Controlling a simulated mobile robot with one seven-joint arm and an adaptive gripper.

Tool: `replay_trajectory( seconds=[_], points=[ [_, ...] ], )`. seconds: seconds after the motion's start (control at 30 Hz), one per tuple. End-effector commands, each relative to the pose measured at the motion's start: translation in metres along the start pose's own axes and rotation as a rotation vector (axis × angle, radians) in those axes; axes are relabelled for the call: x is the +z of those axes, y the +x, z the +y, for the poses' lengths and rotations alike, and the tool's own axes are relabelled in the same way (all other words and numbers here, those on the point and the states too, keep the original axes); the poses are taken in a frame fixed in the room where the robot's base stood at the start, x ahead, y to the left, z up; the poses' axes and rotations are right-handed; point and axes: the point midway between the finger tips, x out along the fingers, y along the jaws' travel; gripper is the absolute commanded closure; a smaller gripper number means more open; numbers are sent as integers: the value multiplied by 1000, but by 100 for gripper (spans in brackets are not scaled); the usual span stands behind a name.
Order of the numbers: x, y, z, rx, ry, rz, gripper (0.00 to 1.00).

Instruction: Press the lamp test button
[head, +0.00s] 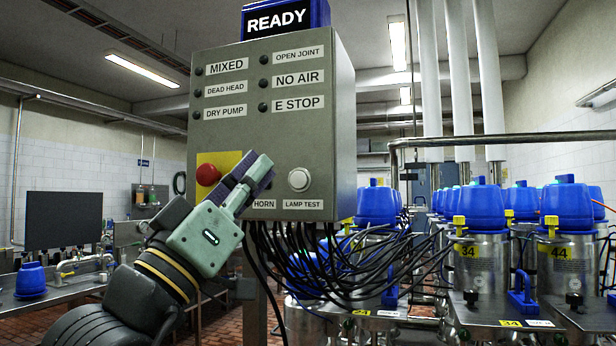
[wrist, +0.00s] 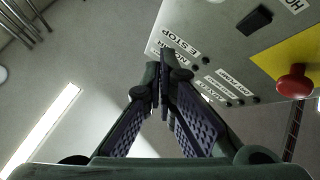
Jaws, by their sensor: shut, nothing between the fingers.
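The lamp test button (head: 299,179) is a round white button at the lower right of the grey control box (head: 335,110), above its LAMP TEST label. My gripper (head: 264,165) is shut and empty. In the head view its fingers point up and to the right, in front of the box, left of the white button and apart from it. In the wrist view the closed fingertips (wrist: 160,85) show in the middle, with the panel beyond. The white button is not visible in the wrist view.
A red mushroom button (head: 208,175) on a yellow plate sits left of my gripper; it also shows in the wrist view (wrist: 293,82). A black switch (wrist: 254,20) is near the HORN label. Black cables (head: 330,260) hang below the box. Blue-topped canisters (head: 480,240) stand right.

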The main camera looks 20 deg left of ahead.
Motion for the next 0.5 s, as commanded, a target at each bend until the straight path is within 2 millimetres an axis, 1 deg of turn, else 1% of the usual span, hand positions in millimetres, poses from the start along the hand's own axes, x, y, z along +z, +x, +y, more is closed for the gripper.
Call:
replay_trajectory(
  seconds=[0.27, 0.37, 0.5],
  points=[
    [1, 1, -1, 0, 1, 2, 100],
    [3, 5, -4, 0, -1, 1, 100],
    [11, 17, -12, -1, -2, 1, 100]
  ],
)
